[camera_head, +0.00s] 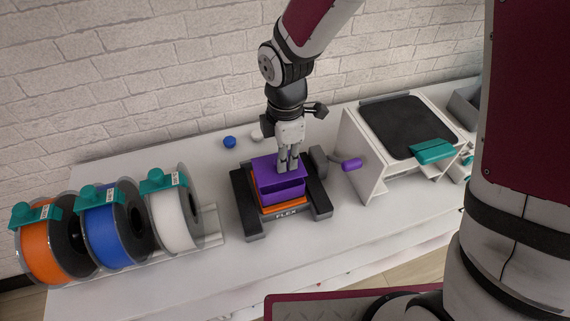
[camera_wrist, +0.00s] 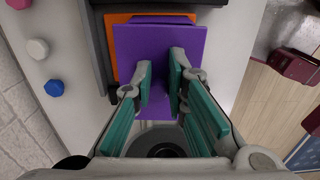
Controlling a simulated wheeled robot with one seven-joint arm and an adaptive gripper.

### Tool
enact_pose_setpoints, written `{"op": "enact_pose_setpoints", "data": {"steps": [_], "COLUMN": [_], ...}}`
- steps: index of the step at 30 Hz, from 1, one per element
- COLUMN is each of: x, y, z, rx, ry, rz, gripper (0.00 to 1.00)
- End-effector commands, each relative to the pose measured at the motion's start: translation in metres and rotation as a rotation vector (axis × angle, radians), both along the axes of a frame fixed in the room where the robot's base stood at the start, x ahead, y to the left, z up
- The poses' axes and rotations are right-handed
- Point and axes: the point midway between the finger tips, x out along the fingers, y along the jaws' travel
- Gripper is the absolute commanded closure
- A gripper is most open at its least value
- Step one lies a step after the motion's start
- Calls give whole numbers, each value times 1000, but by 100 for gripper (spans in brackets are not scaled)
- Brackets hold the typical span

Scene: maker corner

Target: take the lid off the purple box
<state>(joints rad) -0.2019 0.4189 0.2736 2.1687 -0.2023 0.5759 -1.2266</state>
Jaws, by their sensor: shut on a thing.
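The purple box (camera_head: 287,192) stands on an orange plate (camera_head: 285,210) on the black printer base marked FLEX. Its flat purple lid (camera_head: 268,163) is over it in the head view, and the wrist view shows the lid's top (camera_wrist: 157,40) from close by. My gripper (camera_head: 288,168) points down at the lid, its fingers with teal pads (camera_wrist: 161,72) shut on a part of the lid. The gripped part is mostly hidden between the fingers. I cannot tell surely whether the lid is clear of the box rim.
Orange (camera_head: 47,250), blue (camera_head: 110,238) and white (camera_head: 172,222) spools stand at left. A white machine with a dark top (camera_head: 400,125) stands close at right. Small blue (camera_head: 229,142) and white (camera_head: 256,135) pieces lie behind the printer base. The front strip of table is clear.

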Motion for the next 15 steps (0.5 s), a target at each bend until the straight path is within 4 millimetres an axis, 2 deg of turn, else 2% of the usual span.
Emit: {"op": "enact_pose_setpoints", "data": {"steps": [15], "x": [-77], "y": [-85], "z": [11], "rx": [-1], "ry": [1], "rz": [-5], "gripper": [100]}}
